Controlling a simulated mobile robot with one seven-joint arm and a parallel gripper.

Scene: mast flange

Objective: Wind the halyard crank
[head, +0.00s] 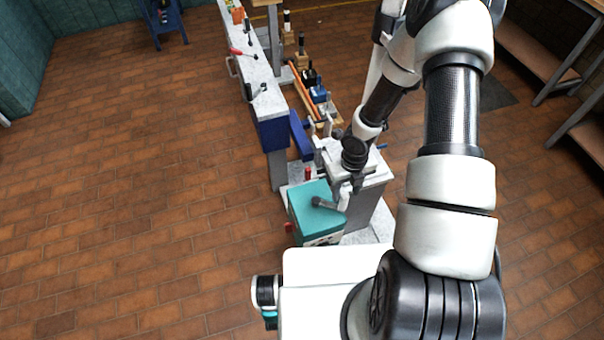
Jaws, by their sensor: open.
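A teal box (310,222) stands at the near end of the bench line, in front of my base. A dark crank-like handle (325,203) with a round knob lies over its top; I take it for the halyard crank. My arm reaches up and over from the right and comes down beside the box. My gripper (345,192) is small in view, open, at the right end of the handle. Whether its fingers are around the handle or only beside it cannot be told. My dark round wrist part hides some of the grey pedestal behind.
A long narrow bench (262,85) with several levers and handles runs away toward the back. A floor-level board (318,98) with blue and black fittings lies to its right. A blue stand (163,20) is far left. The brick floor (130,190) at left is clear.

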